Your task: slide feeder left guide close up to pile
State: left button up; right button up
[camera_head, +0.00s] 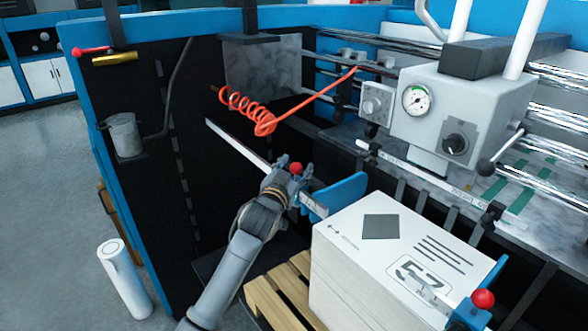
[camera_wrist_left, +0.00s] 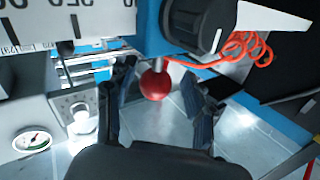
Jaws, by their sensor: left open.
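The feeder left guide is a blue plate (camera_head: 345,192) with a red ball knob (camera_head: 295,168), on a metal rail (camera_head: 238,141). The plate is at the back left of the pile (camera_head: 345,262), a white stack with printed marks on its top sheet. I cannot tell how wide the gap between them is. My left gripper (camera_head: 285,170) is at the knob. In the left wrist view, the open fingers of my left gripper (camera_wrist_left: 158,102) stand either side of the red knob (camera_wrist_left: 155,86), with room on both sides. My right gripper is not in view.
A second blue guide (camera_head: 470,317) with a red knob (camera_head: 483,298) is at the pile's front right. The pile is on a wooden pallet (camera_head: 285,295). An orange coiled hose (camera_head: 247,108) hangs behind my left gripper. A grey gauge box (camera_head: 445,110) is above the pile.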

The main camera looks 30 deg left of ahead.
pick_arm(q)
jog(key=shift+s+d, duration=0.2)
jog(key=shift+s, duration=0.25)
jog(key=s+d, duration=0.2)
jog(key=s, duration=0.9)
jog(key=s+a+f+m+h+b, duration=0.2)
jog(key=a+f+b, duration=0.1)
jog(key=a+b, duration=0.3)
jog(key=w+d+r+h, duration=0.1)
jog(key=w, duration=0.3)
jog(key=w+d+r+m+h+p, duration=0.1)
jog(key=w+h, duration=0.1)
jog(key=w, duration=0.2)
jog(key=w+d+r+m+h, duration=0.1)
jog(key=w, duration=0.3)
jog(key=shift+w+d+r+h+p, duration=0.1)
jog(key=shift+w+d+h+p, duration=0.3)
jog(key=shift+w+d, duration=0.2)
jog(key=shift+w, duration=0.4)
